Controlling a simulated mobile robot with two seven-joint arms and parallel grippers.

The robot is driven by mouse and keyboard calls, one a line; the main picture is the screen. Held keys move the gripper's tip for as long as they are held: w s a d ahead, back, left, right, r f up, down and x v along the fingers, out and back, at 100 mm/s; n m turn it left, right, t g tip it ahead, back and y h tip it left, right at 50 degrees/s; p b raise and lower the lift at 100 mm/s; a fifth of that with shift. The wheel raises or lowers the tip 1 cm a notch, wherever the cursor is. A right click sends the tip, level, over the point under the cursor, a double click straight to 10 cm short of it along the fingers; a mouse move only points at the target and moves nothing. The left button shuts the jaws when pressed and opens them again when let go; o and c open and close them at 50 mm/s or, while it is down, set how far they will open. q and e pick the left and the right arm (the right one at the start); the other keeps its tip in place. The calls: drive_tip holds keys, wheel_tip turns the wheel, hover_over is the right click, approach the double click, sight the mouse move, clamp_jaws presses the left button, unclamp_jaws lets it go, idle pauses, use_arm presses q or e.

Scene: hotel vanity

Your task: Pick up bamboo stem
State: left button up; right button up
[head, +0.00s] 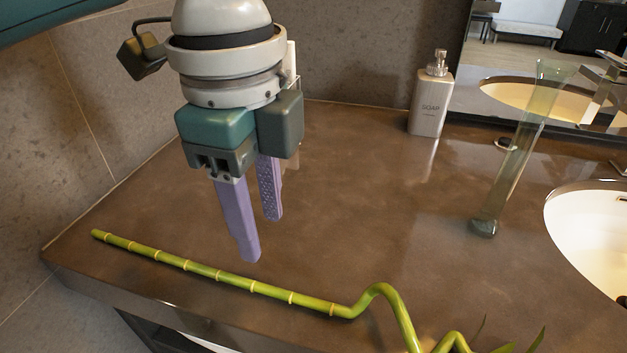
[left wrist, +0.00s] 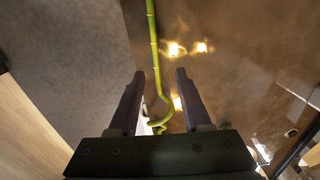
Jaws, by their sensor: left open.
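The green bamboo stem (head: 220,275) lies along the front of the brown counter in the head view. Its straight part is on the left, and its curled, leafy end runs out of the picture at the bottom right. My left gripper (head: 258,238) is open and empty, pointing down above the counter, on the far side of the stem and apart from it. In the left wrist view the stem (left wrist: 152,45) runs from the top down between the two fingertips (left wrist: 159,73) of my open left gripper. My right gripper is not in view.
A soap bottle (head: 430,100) stands at the back by the mirror. A tall glass vase (head: 512,160) stands right of centre, beside the sink (head: 590,235). A tiled wall (head: 80,120) bounds the counter (head: 400,215) on the left. The counter's middle is clear.

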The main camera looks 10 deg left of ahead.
use_arm(q)
hover_over(272, 289)
drive_tip(key=f, duration=0.4)
drive_tip(key=shift+w+d+f, duration=0.1)
drive_tip(key=shift+d+f, duration=0.1)
drive_tip(key=shift+f, duration=0.1)
drive_tip(key=f+b, duration=0.1)
drive_tip(key=f, duration=0.4)
drive_tip(key=shift+a+f, duration=0.1)
drive_tip(key=shift+a, duration=0.1)
clamp_jaws()
